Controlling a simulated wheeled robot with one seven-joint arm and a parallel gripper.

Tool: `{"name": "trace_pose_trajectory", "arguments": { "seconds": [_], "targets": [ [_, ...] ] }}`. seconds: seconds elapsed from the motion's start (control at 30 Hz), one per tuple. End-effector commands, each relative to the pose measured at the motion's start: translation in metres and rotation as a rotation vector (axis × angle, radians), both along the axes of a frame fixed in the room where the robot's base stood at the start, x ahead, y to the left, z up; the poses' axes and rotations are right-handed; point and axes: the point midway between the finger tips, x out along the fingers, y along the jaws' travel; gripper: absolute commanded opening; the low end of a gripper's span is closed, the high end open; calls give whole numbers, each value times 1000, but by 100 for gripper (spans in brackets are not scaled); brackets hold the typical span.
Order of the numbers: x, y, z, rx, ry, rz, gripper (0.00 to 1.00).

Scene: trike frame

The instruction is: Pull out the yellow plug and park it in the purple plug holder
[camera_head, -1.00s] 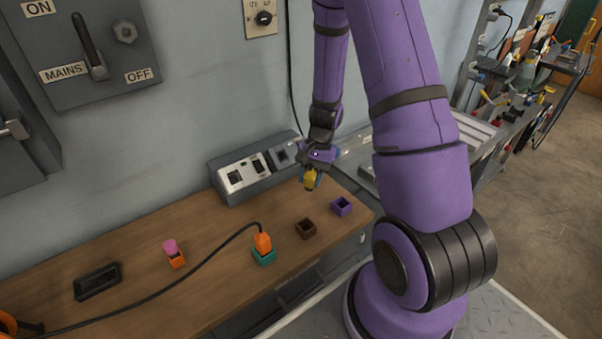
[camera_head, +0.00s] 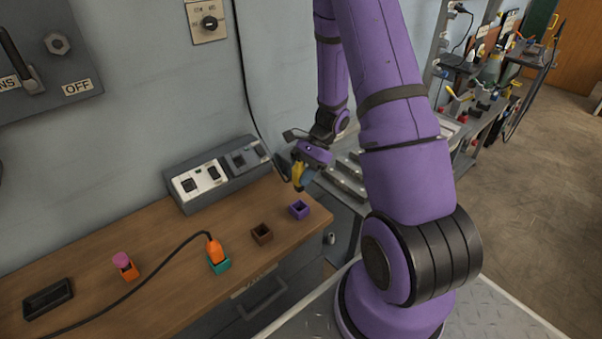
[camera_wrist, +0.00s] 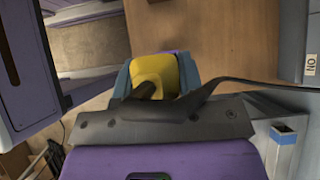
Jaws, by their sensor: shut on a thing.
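My gripper (camera_head: 299,178) is shut on the yellow plug (camera_head: 300,172) in the head view. It appears above and slightly behind the purple plug holder (camera_head: 299,210), a small open square cup near the bench's right end. The plug shows apart from the holder in this view, and the holder looks empty. In the wrist view the yellow plug (camera_wrist: 158,72) sits between the blue-grey fingers, with a dark cord at its near side. A purple edge shows just past the plug; I cannot tell the height gap.
A socket box (camera_head: 215,175) stands against the wall at the back of the bench (camera_head: 160,230). A brown holder (camera_head: 262,234) is left of the purple one. Further left are an orange plug (camera_head: 215,250) in a teal holder, an orange holder (camera_head: 127,267) with a pink plug, and a black tray (camera_head: 48,298).

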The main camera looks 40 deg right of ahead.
Motion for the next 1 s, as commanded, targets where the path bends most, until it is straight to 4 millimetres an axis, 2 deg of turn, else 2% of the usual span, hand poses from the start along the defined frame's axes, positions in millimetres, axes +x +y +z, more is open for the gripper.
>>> {"name": "trace_pose_trajectory", "arguments": {
  "seconds": [0.5, 0.7, 1.0],
  "targets": [
    [0, 0, -42, 0, 2, 1, 12],
    [0, 0, -51, 0, 1, 1, 12],
    [0, 0, -53, 0, -1, 1, 12]
  ]
}}
